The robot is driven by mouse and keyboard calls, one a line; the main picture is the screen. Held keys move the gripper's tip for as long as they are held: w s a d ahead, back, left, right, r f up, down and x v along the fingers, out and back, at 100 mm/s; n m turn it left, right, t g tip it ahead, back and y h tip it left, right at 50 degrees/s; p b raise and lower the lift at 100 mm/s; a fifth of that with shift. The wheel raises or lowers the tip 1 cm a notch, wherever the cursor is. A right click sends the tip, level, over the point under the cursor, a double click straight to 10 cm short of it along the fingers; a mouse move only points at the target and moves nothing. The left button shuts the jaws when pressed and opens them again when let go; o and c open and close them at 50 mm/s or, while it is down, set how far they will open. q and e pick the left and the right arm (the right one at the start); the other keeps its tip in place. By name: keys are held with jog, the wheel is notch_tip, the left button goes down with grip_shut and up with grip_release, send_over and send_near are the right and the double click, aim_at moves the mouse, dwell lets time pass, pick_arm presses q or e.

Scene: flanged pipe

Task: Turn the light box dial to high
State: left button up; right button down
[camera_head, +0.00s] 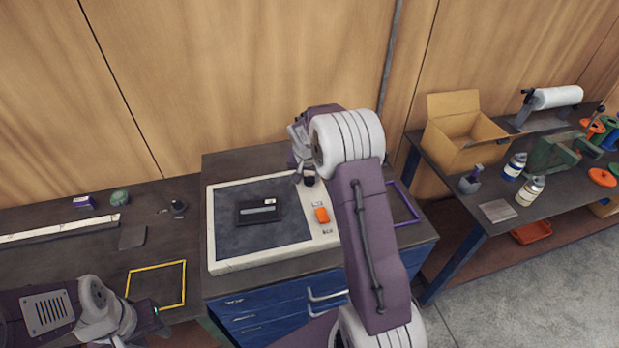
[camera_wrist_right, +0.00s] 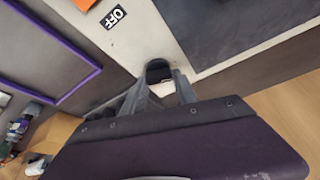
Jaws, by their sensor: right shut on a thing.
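The light box is a dark panel in a white frame (camera_head: 228,266), set on the middle bench. Its black dial (camera_head: 309,179) is at the frame's upper right, partly hidden by my right gripper (camera_head: 302,172). In the right wrist view the dial (camera_wrist_right: 158,70) sits between the fingertips of my right gripper (camera_wrist_right: 163,82), which is shut on it. The dial's setting marks are not readable. An orange switch (camera_head: 321,215) is on the frame's right side, with an OFF label (camera_wrist_right: 113,17) near it. My left gripper (camera_head: 156,318) is at the lower left, away from the light box; its jaws are unclear.
A flat black object (camera_head: 259,211) with a light strip lies on the dark panel. A purple outline (camera_head: 413,200) is right of the box, a yellow outline (camera_head: 184,284) left. A cardboard box (camera_head: 458,135) and several bottles stand on the right-hand bench.

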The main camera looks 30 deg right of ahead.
jog(key=shift+m+b, duration=0.8)
jog(key=shift+m, duration=0.1)
jog(key=shift+a+h, duration=0.1)
jog(key=shift+h, duration=0.2)
jog(key=c, duration=1)
grip_release()
jog(key=shift+s, duration=0.1)
jog(key=shift+o, duration=0.2)
jog(key=shift+a+r, duration=0.1)
jog(key=shift+r, duration=0.1)
jog(key=b+v, duration=0.1)
jog(key=v, duration=0.8)
jog(key=shift+b, duration=0.3)
